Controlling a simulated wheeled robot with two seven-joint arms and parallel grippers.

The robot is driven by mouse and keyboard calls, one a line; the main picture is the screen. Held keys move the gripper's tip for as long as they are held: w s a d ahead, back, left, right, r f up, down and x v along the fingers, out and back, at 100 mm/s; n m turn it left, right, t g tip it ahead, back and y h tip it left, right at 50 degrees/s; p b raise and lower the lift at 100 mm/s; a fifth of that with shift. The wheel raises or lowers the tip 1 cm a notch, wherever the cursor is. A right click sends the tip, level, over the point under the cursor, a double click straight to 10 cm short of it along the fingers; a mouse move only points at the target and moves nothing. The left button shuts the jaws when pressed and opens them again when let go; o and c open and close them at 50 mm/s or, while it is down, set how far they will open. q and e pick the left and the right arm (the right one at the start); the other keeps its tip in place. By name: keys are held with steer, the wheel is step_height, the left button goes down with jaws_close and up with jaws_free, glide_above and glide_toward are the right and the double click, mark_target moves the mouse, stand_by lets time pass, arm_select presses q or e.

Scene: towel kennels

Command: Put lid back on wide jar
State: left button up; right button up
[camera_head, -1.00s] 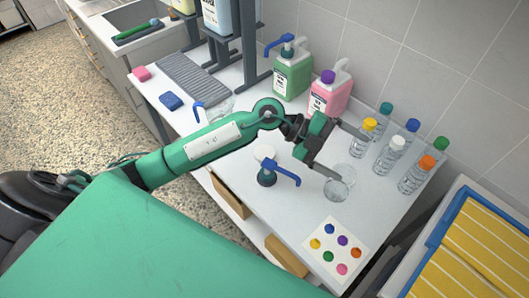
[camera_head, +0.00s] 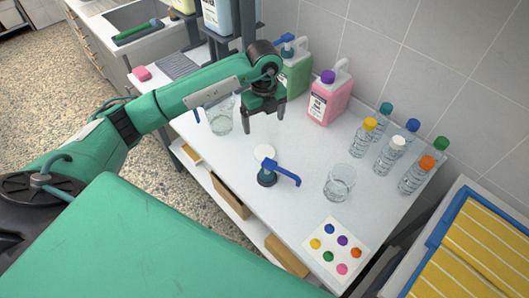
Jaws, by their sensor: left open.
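A clear open container (camera_head: 339,184) stands on the right part of the white counter. A second, larger clear container (camera_head: 221,118) stands at the left, partly hidden by my left arm. I cannot tell which is the wide jar. A pale round piece (camera_head: 264,152) shows mid-counter, right behind a dark-bodied pump with a blue spout (camera_head: 280,174); I cannot tell if it is a lid or part of the pump. My left gripper (camera_head: 264,113) is open and empty, fingers down, between the larger container and the pink jug. My right gripper is out of view.
A pink jug (camera_head: 328,99) and a green jug (camera_head: 297,78) stand at the back. Several clear bottles with coloured caps (camera_head: 396,148) stand at the right. A card with coloured dots (camera_head: 337,247) lies at the front. The counter around the pump is clear.

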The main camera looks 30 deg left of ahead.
arm_select(q)
steer(key=p, duration=0.1)
glide_above(264, 151)
step_height(264, 151, down, 8)
steer(key=shift+s+d+f, duration=0.1)
steer(key=shift+s, duration=0.05)
steer(key=shift+f, duration=0.25)
steer(key=shift+p, duration=0.3)
steer(key=shift+f, duration=0.45)
step_height(264, 151, down, 4)
steer(key=shift+f+p, duration=0.15)
steer(key=shift+p, duration=0.65)
steer(key=c, duration=1.1)
